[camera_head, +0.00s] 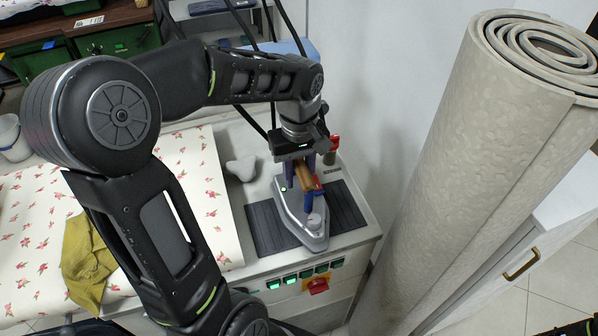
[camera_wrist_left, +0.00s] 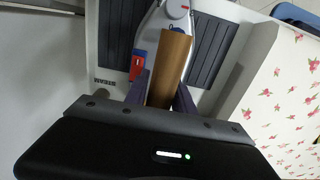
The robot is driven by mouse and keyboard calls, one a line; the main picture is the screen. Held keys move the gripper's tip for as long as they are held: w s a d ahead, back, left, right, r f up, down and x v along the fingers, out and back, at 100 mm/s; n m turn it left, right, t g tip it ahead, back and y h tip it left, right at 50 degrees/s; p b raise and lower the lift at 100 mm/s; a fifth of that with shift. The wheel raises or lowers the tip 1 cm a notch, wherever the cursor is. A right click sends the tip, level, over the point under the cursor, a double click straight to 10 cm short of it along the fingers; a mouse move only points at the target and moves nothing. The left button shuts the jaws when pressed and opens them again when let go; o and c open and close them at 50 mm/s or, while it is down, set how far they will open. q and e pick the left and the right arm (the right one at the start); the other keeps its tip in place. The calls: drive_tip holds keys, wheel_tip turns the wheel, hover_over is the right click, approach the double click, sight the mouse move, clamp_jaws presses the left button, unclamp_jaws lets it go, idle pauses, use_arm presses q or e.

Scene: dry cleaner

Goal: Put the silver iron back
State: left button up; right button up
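The silver iron (camera_head: 305,222) rests flat on a dark ribbed pad on the white ironing station, with its pointed end toward the front. Its wooden handle (camera_head: 304,180) is on top, with a red part beside it. In the left wrist view the brown handle (camera_wrist_left: 170,65) runs between the fingers, with the iron's silver body beyond. My left gripper (camera_head: 298,172) points down from above, its purple fingers against both sides of the handle. The two fingertips also show in the left wrist view (camera_wrist_left: 163,95). My right gripper is out of view.
A floral ironing cloth (camera_head: 215,190) with an olive cloth (camera_head: 85,260) lies left of the pad. A tall rolled carpet (camera_head: 470,150) stands close on the right. Green buttons and a red knob (camera_head: 318,286) are on the station's front. Green crates (camera_head: 118,40) are behind.

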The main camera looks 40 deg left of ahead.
use_arm(q)
drive_tip(key=o, duration=0.3)
drive_tip(key=shift+r, duration=0.2)
wheel_tip(320, 180, up, 12)
drive_tip(key=shift+f, duration=0.1)
drive_tip(key=shift+a, duration=0.1)
drive_tip(key=shift+c, duration=0.4)
idle(2.1)
